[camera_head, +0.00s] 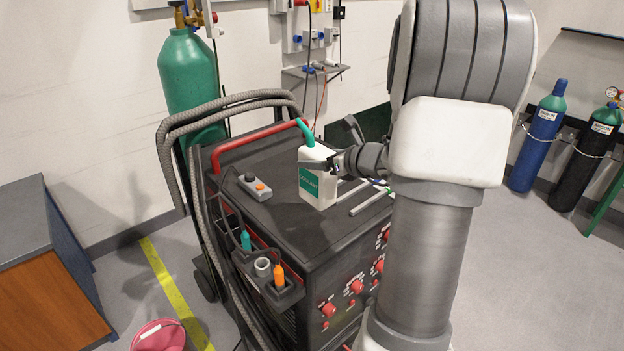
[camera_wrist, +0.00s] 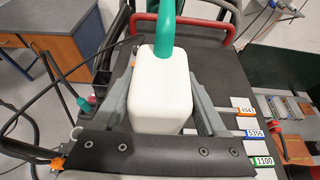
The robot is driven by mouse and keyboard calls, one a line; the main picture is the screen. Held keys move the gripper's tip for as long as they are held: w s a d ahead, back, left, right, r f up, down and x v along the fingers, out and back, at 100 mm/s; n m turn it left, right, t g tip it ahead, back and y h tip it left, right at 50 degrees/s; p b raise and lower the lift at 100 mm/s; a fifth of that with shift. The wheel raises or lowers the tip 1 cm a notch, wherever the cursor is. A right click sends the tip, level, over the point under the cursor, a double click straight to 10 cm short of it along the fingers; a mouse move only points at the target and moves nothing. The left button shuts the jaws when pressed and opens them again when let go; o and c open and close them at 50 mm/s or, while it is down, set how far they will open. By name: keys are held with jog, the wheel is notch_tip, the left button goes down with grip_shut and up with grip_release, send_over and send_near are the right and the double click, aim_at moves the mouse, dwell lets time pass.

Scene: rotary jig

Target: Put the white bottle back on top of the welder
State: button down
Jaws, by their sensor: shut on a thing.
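The white bottle (camera_head: 318,180) has a green label and a green spout, and it is upright at the welder's top in the head view. It also fills the middle of the wrist view (camera_wrist: 160,90), between the two grey fingers. My gripper (camera_head: 325,165) is shut on the bottle from the right side. The welder (camera_head: 270,220) is a dark box with a red handle bar and red knobs on its front. The bottle's base is at or just above the welder's top surface; I cannot tell whether it touches.
A grey control box (camera_head: 255,187) with an orange button lies on the welder's top, left of the bottle. Several rods (camera_head: 368,200) lie to its right. Thick grey hoses (camera_head: 235,103) loop over the left side. A green gas cylinder (camera_head: 188,85) stands behind.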

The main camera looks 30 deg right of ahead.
aim_at(313, 177)
jog(key=shift+w+a+f, duration=0.1)
jog(key=shift+a+f, duration=0.15)
jog(key=shift+f, duration=0.55)
jog(key=shift+w+a+f, duration=0.1)
jog(key=shift+a+f, duration=0.1)
jog(key=shift+f, duration=0.55)
jog(key=shift+a+f, duration=0.25)
jog(key=shift+f, duration=0.65)
grip_release()
jog(key=shift+f, duration=0.1)
jog(key=shift+s+r, duration=0.2)
jog(key=shift+r, duration=0.05)
jog(key=v, duration=1.1)
jog(key=shift+s, duration=0.35)
